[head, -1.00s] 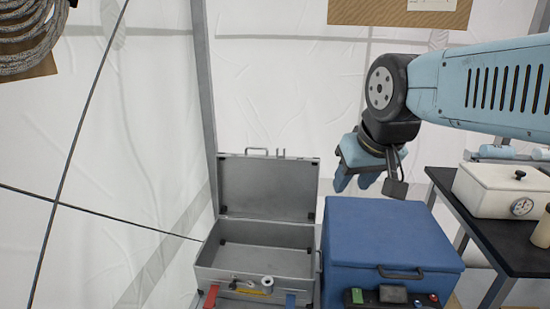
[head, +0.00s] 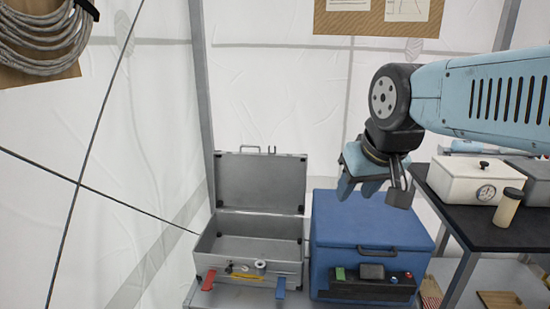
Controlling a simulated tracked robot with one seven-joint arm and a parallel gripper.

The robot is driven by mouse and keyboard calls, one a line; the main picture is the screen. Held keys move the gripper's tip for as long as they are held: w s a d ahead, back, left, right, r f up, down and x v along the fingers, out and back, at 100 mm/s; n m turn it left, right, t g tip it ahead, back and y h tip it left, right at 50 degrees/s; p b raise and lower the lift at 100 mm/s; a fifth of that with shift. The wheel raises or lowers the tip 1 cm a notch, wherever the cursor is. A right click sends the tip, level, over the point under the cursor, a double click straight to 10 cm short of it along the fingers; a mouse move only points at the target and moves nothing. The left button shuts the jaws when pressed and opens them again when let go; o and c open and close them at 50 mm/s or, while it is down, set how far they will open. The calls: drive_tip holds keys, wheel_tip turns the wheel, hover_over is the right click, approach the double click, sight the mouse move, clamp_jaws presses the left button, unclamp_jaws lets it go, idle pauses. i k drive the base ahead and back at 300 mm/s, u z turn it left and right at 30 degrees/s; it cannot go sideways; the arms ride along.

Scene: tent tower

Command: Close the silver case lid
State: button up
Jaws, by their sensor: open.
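The silver case (head: 215,262) stands open at the lower middle of the head view. Its lid (head: 262,182) is upright at the back, leaning against or near the tent wall. A handle sits on the lid's top edge, and a red latch and a blue latch hang at the case's front. My gripper (head: 358,192) is open and empty. It points down in front of the tent wall, to the right of the lid and above the back of the blue box, apart from the lid.
A blue box (head: 365,222) with a black handle and a control panel stands close to the right of the case. A dark table (head: 500,230) at right holds a white box (head: 477,182) with a gauge and a tan cylinder (head: 507,208). A coiled rope (head: 38,45) hangs at upper left.

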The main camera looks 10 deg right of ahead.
sight(269, 183)
drive_tip(key=k, duration=0.5)
drive_tip(key=u, duration=0.15)
drive_tip(key=i, duration=0.95)
drive_tip(key=z, duration=0.05)
drive_tip(key=k, duration=0.5)
drive_tip(key=u, duration=0.95)
drive_tip(key=i, duration=0.65)
drive_tip(key=z, duration=0.15)
